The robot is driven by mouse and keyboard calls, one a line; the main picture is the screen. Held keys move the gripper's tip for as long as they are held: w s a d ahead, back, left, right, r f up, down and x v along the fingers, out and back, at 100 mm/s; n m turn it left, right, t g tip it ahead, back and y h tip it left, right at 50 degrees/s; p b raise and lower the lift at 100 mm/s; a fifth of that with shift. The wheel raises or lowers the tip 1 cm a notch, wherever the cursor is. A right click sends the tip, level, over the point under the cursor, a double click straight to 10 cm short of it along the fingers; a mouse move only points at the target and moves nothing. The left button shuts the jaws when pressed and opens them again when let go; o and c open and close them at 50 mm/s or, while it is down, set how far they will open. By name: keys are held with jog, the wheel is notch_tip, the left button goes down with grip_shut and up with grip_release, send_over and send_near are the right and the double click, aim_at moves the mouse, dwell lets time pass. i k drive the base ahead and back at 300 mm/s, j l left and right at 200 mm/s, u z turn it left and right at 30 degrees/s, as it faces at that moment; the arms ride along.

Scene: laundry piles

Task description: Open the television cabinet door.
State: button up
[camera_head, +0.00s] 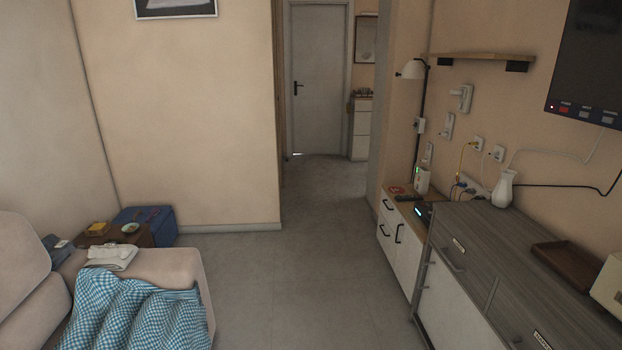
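A long low cabinet with a grey wood-grain top (479,233) and white fronts stands along the right wall below a wall-mounted television (588,70). It most likely is the television cabinet. Metal handles show on it, one near its far end (452,260) and another near the bottom edge of the picture. Its fronts are seen at a steep angle, and no door looks open. A smaller white cabinet (407,254) with black handles and a wooden top stands just beyond it. My gripper is not in view.
A white vase (504,189) and a brown tray (566,263) stand on the grey top. A sofa (168,271) with a blue checked cloth (136,312) is at left. The grey floor (312,268) between is clear, leading to a closed far door (318,85).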

aim_at(410, 250)
jog(key=i, duration=1.9)
jog(key=i+j+z, duration=0.2)
jog(key=i+z, duration=0.2)
jog(key=i, duration=0.4)
jog(key=i+j+z, duration=0.4)
jog(key=i, duration=0.4)
jog(key=i+j+z, duration=0.4)
jog(key=i+j, duration=0.25)
